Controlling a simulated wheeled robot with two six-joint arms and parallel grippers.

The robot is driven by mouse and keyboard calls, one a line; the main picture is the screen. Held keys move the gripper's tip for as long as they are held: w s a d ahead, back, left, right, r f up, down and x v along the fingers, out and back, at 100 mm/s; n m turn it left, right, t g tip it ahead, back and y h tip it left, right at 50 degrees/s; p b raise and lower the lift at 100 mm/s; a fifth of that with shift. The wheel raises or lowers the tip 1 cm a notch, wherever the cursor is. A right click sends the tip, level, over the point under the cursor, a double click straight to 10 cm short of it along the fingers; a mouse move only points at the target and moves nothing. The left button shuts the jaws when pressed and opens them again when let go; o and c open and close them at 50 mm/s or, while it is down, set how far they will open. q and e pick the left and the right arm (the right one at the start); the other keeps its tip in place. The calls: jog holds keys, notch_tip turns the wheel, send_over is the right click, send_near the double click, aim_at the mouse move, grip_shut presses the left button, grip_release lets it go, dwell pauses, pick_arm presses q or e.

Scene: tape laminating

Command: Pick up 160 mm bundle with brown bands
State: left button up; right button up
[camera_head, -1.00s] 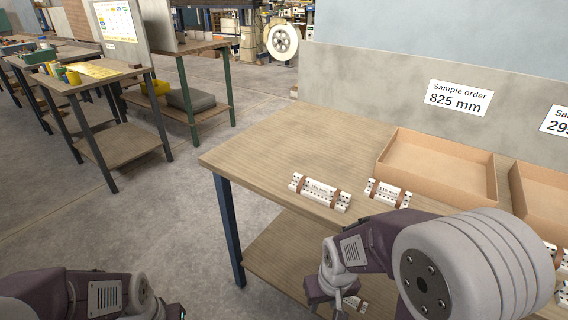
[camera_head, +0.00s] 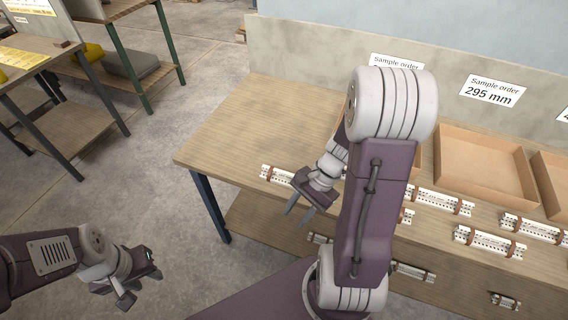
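A white bundle with brown bands (camera_head: 276,174) lies on the table near its left front corner. Its right part is hidden behind my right gripper, and its label cannot be read now. My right gripper (camera_head: 298,215) is open and empty, its fingers pointing down in front of the table's front edge, just right of and nearer than the bundle. My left gripper (camera_head: 141,288) is over the floor at the lower left, well away from the table. It looks open and empty.
Several other banded bundles (camera_head: 489,242) lie along the table (camera_head: 228,126) to the right; more (camera_head: 413,272) lie lower down. Cardboard trays (camera_head: 481,168) stand at the back below order signs (camera_head: 492,91). My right arm hides the middle. The table's left back is clear.

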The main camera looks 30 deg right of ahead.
jog(key=w+d+r+m+t+y, duration=0.2)
jog(key=w+d+m+t+y, duration=0.15)
jog(key=m, duration=0.45)
jog(key=m+t, duration=0.6)
send_near(287, 173)
jog(key=shift+h, duration=0.25)
jog(key=b+x, duration=0.2)
jog(key=x, duration=0.7)
jog(key=shift+a+r, duration=0.1)
jog(key=shift+s, duration=0.1)
jog(key=shift+c, duration=0.4)
grip_shut()
